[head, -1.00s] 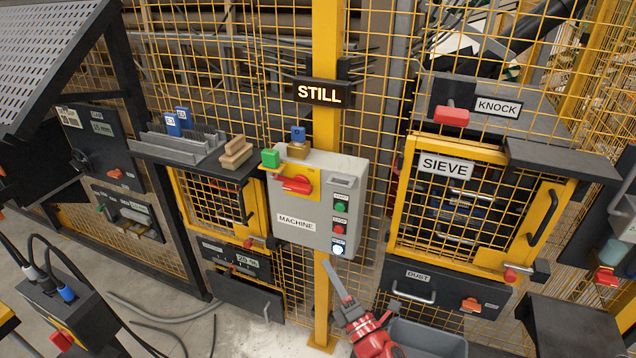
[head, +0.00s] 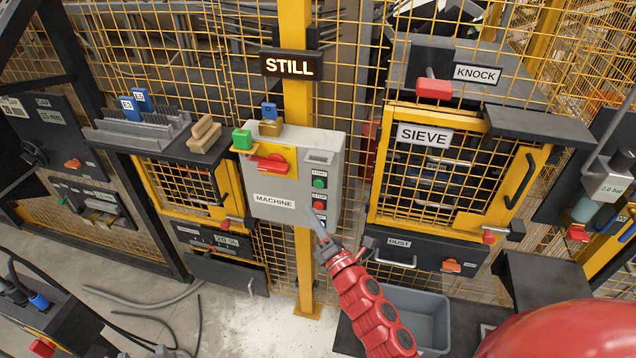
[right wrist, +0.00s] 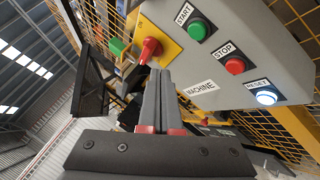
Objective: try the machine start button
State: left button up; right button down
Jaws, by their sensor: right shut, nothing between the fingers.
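The grey machine box (head: 292,185) hangs on the yellow post and bears a MACHINE label. Its green start button (head: 319,183) sits above the red stop button (head: 319,205). The right wrist view shows the start button (right wrist: 198,30), the stop button (right wrist: 235,66) and a lit white reset button (right wrist: 266,97). In the head view the reset button is hidden behind my fingers. My right gripper (head: 315,222) is shut and empty, its tips at the lower part of the button column, below start. In the wrist view its fingertips (right wrist: 158,72) are apart from the start button. My left gripper is not in view.
A red switch handle (head: 270,162) on a yellow plate, a green block (head: 242,139) and a brass padlock (head: 270,128) are at the box's top left. The sign (head: 290,66) reads STILL. The sieve door (head: 455,170) stands to the right, a grey bin (head: 420,315) below.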

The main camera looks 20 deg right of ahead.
aim_at(319, 183)
jog(key=shift+w+d, duration=0.65)
jog(key=shift+w, duration=0.25)
jog(key=shift+w+d, duration=0.6)
jog(key=shift+w, duration=0.35)
jog(key=shift+w+d, duration=0.65)
jog(key=shift+w, duration=0.25)
jog(key=shift+w+d+b, duration=0.2)
jog(key=shift+w+b, duration=0.15)
